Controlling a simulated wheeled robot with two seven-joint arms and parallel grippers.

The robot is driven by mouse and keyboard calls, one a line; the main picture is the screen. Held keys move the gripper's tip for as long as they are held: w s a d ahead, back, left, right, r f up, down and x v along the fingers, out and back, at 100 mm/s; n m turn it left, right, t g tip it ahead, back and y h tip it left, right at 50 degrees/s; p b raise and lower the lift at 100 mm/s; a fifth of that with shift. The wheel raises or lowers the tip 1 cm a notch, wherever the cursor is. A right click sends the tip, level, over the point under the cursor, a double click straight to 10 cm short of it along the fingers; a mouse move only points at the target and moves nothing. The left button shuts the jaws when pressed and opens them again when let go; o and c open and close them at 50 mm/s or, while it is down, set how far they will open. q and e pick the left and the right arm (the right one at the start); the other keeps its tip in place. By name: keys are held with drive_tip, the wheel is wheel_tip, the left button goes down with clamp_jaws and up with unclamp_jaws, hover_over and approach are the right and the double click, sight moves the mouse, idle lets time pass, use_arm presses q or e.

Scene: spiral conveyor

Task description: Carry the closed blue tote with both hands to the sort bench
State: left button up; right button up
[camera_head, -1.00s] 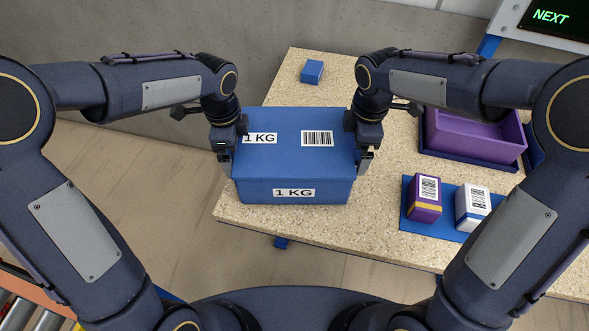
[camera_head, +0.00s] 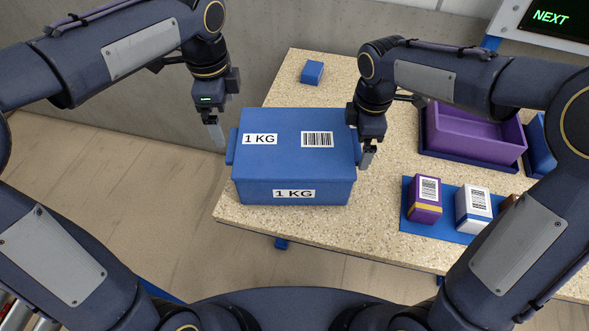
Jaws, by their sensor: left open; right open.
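The closed blue tote (camera_head: 294,168) rests on the left part of the speckled bench (camera_head: 372,228), its lid on, with "1 KG" labels and a barcode. My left gripper (camera_head: 217,140) is open and empty, up and to the left of the tote, apart from its left handle (camera_head: 231,147). My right gripper (camera_head: 366,158) is open beside the tote's right end, close to the right handle, which it mostly hides. I cannot tell whether it touches the tote.
A small blue block (camera_head: 312,72) lies at the bench's back. A purple bin (camera_head: 472,133) stands at the right. A purple box (camera_head: 425,199) and a white box (camera_head: 472,209) stand on a blue mat (camera_head: 448,233). A screen (camera_head: 552,17) reads "NEXT".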

wheel_tip(320, 180, up, 10)
drive_tip(key=shift+s+f, duration=0.2)
drive_tip(key=shift+s, duration=0.05)
